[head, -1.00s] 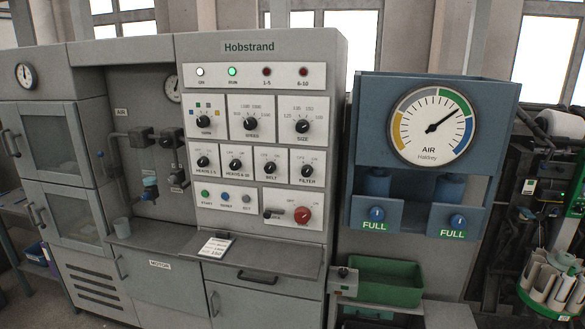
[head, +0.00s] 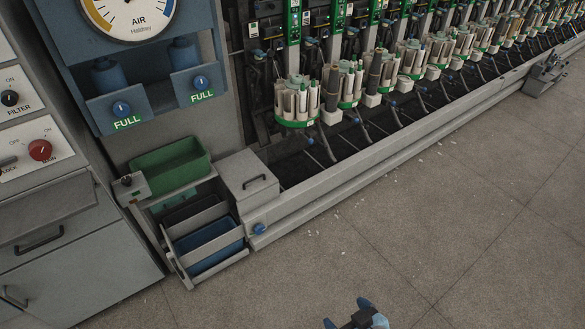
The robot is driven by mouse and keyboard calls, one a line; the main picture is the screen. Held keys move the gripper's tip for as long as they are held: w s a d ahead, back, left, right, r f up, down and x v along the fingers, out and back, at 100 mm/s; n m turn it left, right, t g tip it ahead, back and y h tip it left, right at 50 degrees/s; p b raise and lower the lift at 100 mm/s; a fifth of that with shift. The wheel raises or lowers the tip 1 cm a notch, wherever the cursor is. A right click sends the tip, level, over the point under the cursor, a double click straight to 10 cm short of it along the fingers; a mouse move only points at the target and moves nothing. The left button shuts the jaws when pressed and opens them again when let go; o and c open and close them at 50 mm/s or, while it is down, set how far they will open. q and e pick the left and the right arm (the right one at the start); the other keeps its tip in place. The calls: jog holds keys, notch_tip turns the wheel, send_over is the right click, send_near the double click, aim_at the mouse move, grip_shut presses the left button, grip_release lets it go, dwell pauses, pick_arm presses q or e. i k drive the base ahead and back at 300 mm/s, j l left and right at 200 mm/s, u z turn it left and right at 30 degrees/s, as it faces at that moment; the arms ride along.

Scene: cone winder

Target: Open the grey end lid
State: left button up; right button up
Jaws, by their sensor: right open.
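The grey end lid (head: 243,170) tops a grey box at the near end of the long winder, in the middle left of the head view. It looks closed and flat. A dark bar handle (head: 255,182) is on it. My right gripper (head: 348,313) is at the bottom edge of the view, over the floor, with blue fingertips apart and nothing seen between them. It is well away from the lid, lower and to the right. Most of my right arm is out of view. My left gripper is not in view.
A blue knob (head: 259,228) sits on the box's front. Winding units with cones (head: 297,101) run along the machine to the right. The floor (head: 420,220) in front is open.

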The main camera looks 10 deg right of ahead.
aim_at(244, 174)
jog(key=i+j, duration=0.35)
jog(key=i, duration=0.2)
jog(key=i+j, duration=0.4)
jog(key=i, duration=0.15)
jog(key=i+j, duration=0.35)
jog(key=i, duration=0.2)
jog(key=u, duration=0.05)
